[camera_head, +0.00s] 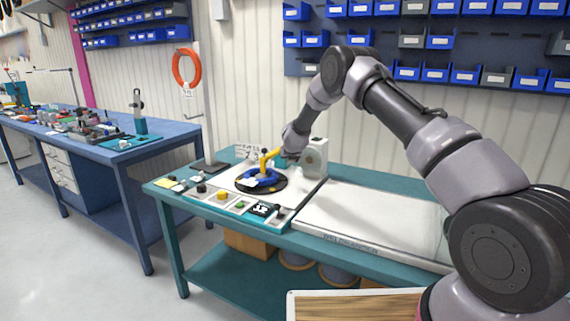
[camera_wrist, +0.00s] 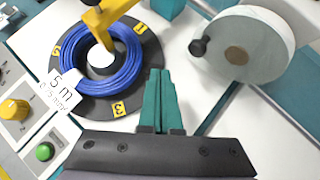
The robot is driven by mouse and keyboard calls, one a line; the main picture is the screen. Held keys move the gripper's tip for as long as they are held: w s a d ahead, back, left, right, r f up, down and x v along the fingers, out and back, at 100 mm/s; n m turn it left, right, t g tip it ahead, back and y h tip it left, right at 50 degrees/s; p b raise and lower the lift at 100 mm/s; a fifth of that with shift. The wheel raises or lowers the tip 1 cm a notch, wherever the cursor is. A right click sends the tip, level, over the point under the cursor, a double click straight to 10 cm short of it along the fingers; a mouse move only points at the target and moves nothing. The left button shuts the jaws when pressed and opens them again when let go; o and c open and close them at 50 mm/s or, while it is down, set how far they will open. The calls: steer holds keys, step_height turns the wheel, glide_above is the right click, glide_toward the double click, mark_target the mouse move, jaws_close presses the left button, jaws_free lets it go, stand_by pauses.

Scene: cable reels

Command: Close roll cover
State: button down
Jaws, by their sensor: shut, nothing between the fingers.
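A yellow bar (camera_head: 266,160), which appears to be the roll cover, stands over a blue cable coil (camera_head: 259,179) on a black round plate (camera_head: 275,186). In the wrist view the yellow bar (camera_wrist: 106,18) reaches over the coil's hub from the top edge, and its far end is out of frame. The blue coil (camera_wrist: 128,70) lies around the hub on the black numbered plate (camera_wrist: 141,98). My gripper's teal fingers (camera_wrist: 160,100) are together and empty, to the right of the coil and seemingly apart from the bar. In the head view the fingers are hard to make out behind the bar.
A white wheel with a black knob (camera_wrist: 236,45) stands right of my fingers. A label card (camera_wrist: 61,95), a yellow knob (camera_wrist: 14,110) and a green button (camera_wrist: 44,152) are at the left. A long white work surface (camera_head: 370,212) right of the reel is clear.

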steer(key=s+a+r, duration=0.3)
steer(key=s+r, duration=0.2)
steer(key=r, duration=0.1)
steer(key=s+d+r+n+t+y, duration=0.1)
steer(key=s+d+r+n, duration=0.15)
steer(key=r, duration=0.55)
steer(key=s+d+r+n+y, duration=0.1)
steer(key=r+n, duration=0.2)
steer(key=r, duration=0.5)
steer(key=s+d+r+n+y, duration=0.1)
steer(key=s+d+r+n, duration=0.3)
steer(key=s+r, duration=0.25)
steer(key=s+d+r+n+y, duration=0.1)
steer(key=s+d+r+n, duration=0.2)
steer(key=s+r+n, duration=0.35)
steer(key=s+d+r+n+g, duration=0.1)
steer(key=s+d+r+n, duration=0.25)
steer(key=s, duration=0.45)
steer(key=s+d+r+n, duration=0.3)
steer(key=s+d, duration=0.2)
steer(key=s, duration=0.3)
steer(key=s+d+f+n+g+h, duration=0.1)
steer(key=s+d+n, duration=0.3)
steer(key=s, duration=0.5)
steer(key=s+d+f+n+h, duration=0.2)
steer(key=s+d+f+n, duration=0.1)
steer(key=s, duration=0.7)
steer(key=shift+d+f+n+g, duration=0.35)
steer(key=shift+d+g, duration=0.05)
steer(key=shift+d, duration=0.3)
